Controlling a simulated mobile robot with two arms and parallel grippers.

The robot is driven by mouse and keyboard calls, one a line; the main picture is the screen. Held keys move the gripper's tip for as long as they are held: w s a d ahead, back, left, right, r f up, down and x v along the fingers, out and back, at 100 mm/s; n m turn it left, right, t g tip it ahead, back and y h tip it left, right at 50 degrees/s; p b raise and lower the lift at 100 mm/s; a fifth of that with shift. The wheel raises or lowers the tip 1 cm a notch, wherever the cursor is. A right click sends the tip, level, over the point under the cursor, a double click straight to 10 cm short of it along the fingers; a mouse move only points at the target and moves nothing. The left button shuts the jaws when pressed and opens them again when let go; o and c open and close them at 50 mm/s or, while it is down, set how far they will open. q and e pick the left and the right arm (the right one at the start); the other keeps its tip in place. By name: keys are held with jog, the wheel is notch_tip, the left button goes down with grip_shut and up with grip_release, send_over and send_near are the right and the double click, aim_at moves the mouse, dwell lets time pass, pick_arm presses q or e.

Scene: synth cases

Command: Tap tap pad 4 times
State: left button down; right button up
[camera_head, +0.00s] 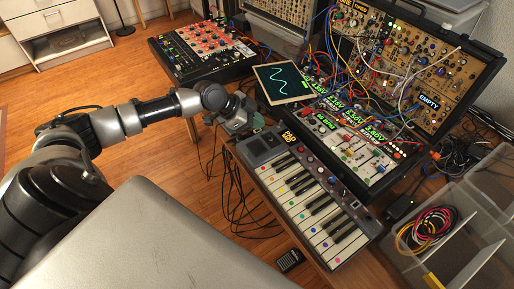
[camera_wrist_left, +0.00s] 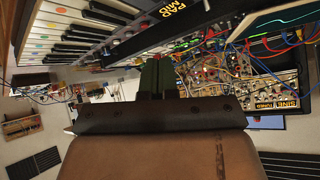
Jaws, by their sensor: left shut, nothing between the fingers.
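A keyboard synth with a yellow label reading "PAD MID" (camera_head: 290,137) lies along the near edge of the bench. A dark panel (camera_head: 264,143) is at its upper left end, beside the label; I cannot tell for sure that this is the tap pad. My left gripper (camera_head: 257,121) is just beyond that end of the keyboard, with greenish fingers shut and empty. In the left wrist view the fingers (camera_wrist_left: 157,76) point toward the keyboard (camera_wrist_left: 75,28) and its label (camera_wrist_left: 178,22). Contact cannot be seen. My right gripper is not in view.
A red-lit drum machine (camera_head: 205,48) stands behind my left gripper. A tilted screen (camera_head: 283,82) and a patched modular case (camera_head: 420,65) stand close on the right. Loose black cables (camera_head: 232,195) hang at the bench's left edge. A clear bin (camera_head: 480,215) is at right.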

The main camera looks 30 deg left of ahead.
aim_at(257, 149)
pick_arm(q)
jog(key=m, duration=0.3)
jog(key=r+m, duration=0.1)
jog(key=m, duration=0.3)
jog(key=shift+s+d+r+b, duration=0.15)
jog(key=shift+s+b, duration=0.05)
jog(key=shift+b, duration=0.15)
notch_tip(257, 149, down, 9)
jog(key=b, duration=0.6)
jog(key=shift+r, duration=0.1)
dwell(1.6)
jog(key=shift+f+b, duration=0.45)
jog(key=shift+b, duration=0.15)
jog(key=shift+f+b, duration=0.35)
dwell(0.4)
jog(key=shift+r, duration=0.1)
jog(key=shift+r+p, duration=0.5)
jog(key=shift+r, duration=0.2)
